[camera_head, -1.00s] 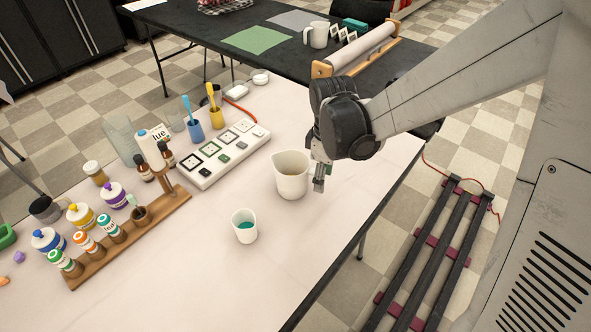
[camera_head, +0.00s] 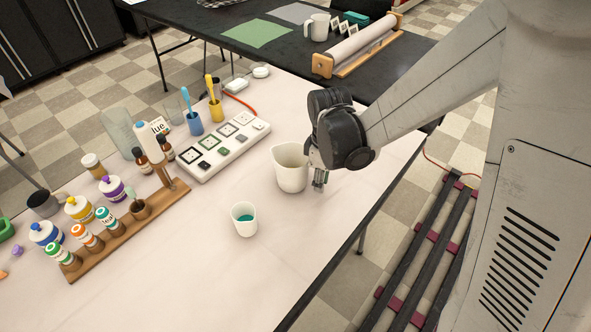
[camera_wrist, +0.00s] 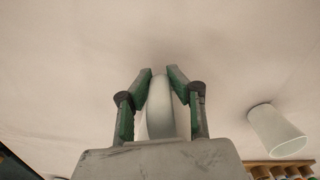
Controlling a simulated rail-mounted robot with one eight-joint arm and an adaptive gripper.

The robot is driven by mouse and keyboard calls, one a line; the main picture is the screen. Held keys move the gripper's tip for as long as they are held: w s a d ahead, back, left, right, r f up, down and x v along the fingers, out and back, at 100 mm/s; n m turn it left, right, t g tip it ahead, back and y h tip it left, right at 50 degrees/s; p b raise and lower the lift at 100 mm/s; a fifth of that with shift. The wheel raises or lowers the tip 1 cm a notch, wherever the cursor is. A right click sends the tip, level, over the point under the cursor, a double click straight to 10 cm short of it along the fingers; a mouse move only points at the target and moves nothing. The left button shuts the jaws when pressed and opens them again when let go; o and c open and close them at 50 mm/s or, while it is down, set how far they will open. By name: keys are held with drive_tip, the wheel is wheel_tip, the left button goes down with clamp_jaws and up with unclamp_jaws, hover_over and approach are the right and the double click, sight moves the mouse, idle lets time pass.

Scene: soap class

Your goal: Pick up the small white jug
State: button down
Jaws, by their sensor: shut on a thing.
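The small white jug (camera_head: 289,172), with a spout at its upper left, stands upright on the pale table near its right edge. My gripper (camera_head: 319,180) is at the right side of the jug, low, with its fingertips close to the tabletop. In the wrist view my gripper (camera_wrist: 160,72) has its two green-padded fingers on either side of a rounded white part of the jug (camera_wrist: 160,112). It is shut on that part. The jug's handle side is hidden behind my gripper in the head view.
A small white cup (camera_head: 244,219) with teal contents stands front-left of the jug. A white panel (camera_head: 225,148) with dark squares lies behind. A wooden rack (camera_head: 125,235) of bottles is at left. A dark table (camera_head: 275,50) holds another white jug (camera_head: 318,27). The front table area is clear.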

drive_tip(key=shift+r, duration=0.1)
idle(0.4)
drive_tip(key=shift+r+p, duration=0.45)
drive_tip(key=shift+r, duration=1.3)
drive_tip(key=shift+s+a+r, duration=0.15)
drive_tip(key=shift+s+r, duration=0.05)
drive_tip(key=shift+r, duration=0.15)
drive_tip(key=s+a+r+p, duration=0.1)
drive_tip(key=s+a+r, duration=0.5)
drive_tip(key=s+a, duration=0.1)
drive_tip(key=shift+s+r+p, duration=0.25)
drive_tip(key=shift+s+p, duration=0.1)
drive_tip(key=shift+s, duration=0.35)
